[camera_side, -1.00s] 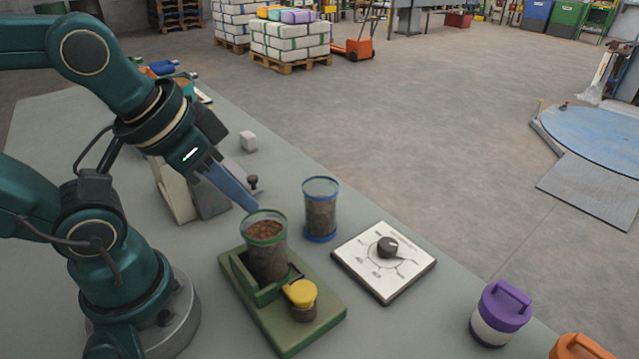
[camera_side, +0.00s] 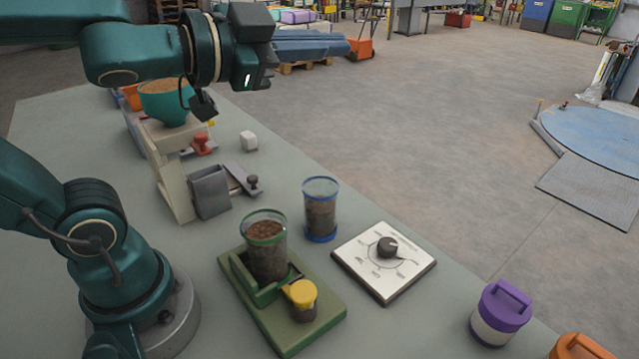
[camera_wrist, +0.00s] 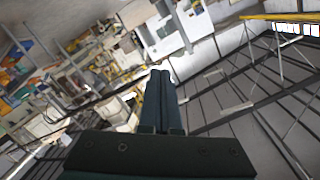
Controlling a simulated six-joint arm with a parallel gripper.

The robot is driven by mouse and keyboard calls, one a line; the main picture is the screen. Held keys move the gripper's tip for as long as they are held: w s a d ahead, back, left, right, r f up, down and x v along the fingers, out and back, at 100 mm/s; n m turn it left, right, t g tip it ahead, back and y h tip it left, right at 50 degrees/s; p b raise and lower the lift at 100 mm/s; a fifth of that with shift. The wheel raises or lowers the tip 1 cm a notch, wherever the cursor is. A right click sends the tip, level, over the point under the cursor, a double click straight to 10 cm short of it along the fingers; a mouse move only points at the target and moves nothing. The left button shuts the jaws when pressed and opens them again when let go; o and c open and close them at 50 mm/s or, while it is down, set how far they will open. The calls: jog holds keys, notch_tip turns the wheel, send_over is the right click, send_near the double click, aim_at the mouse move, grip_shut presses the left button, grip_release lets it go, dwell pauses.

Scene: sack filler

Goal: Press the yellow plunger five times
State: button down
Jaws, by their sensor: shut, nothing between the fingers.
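The yellow plunger (camera_side: 302,293) is a round yellow cap on a short dark cylinder, set at the front of a green base (camera_side: 285,322). A clear cup with a green rim (camera_side: 267,250), filled with brown material, stands in the same base behind it. My gripper (camera_side: 345,45) is raised high at the upper left of the side view, well above and away from the plunger. Its blue fingers point right, roughly level, shut and empty. In the wrist view the closed fingers (camera_wrist: 160,78) point out over the hall, and no plunger shows there.
A blue-rimmed cup (camera_side: 320,212) stands beside the green base. A white dial panel (camera_side: 384,262) lies to its right, with a purple-lidded jar (camera_side: 500,313) beyond. A beige stand with a teal hopper (camera_side: 166,103) and a small white block (camera_side: 248,141) are farther back.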

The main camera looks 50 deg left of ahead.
jog(key=d+m+g+h, duration=0.2)
jog(key=d+m+h, duration=0.5)
jog(key=m, duration=0.2)
jog(key=m+g+h, duration=0.1)
jog(key=m+g, duration=0.8)
jog(key=g, duration=0.5)
send_over(299, 284)
notch_tip(299, 284, down, 12)
jog(key=shift+a+f, duration=0.1)
jog(key=shift+f, duration=0.3)
jog(key=shift+f, duration=4.4)
jog(key=shift+f, duration=0.1)
jog(key=shift+f, duration=0.3)
